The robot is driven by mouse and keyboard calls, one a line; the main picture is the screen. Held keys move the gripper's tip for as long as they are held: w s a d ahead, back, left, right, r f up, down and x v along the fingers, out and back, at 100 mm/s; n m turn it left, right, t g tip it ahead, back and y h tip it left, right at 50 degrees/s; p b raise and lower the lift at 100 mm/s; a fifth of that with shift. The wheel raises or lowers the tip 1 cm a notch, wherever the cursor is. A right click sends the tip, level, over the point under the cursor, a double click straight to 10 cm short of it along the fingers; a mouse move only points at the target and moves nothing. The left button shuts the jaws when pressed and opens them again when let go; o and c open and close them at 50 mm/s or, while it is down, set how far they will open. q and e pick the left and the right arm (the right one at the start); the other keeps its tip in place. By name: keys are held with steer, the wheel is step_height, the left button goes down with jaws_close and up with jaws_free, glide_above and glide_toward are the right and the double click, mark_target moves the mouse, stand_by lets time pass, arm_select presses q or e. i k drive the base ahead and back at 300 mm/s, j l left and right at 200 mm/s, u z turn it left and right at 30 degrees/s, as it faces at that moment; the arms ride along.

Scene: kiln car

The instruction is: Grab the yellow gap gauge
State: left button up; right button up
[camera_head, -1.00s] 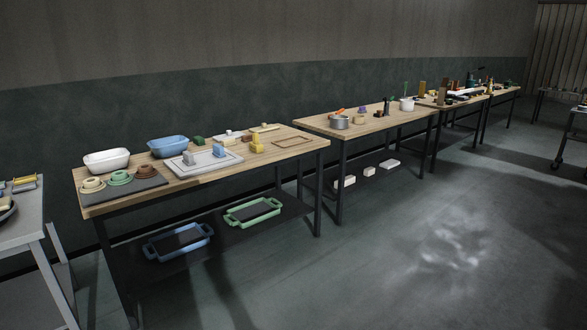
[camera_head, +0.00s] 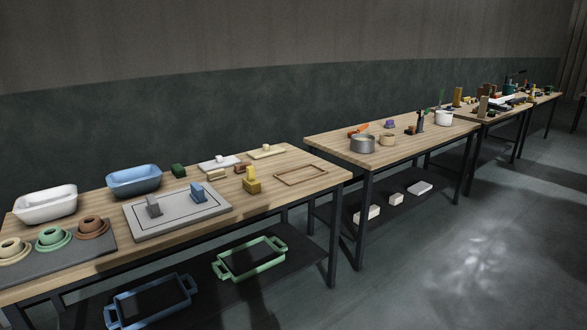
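A yellow block-shaped piece with an upright part (camera_head: 252,181) stands on the nearest wooden table (camera_head: 318,164), right of the grey board. It looks like the yellow gap gauge, though it is small in the view. Neither of my grippers shows in the head view.
A second table (camera_head: 330,142) stands beyond. Open floor (camera_head: 440,270) lies at right.

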mark_target(249, 183)
steer(key=i, duration=2.2)
steer(key=z, duration=0.25)
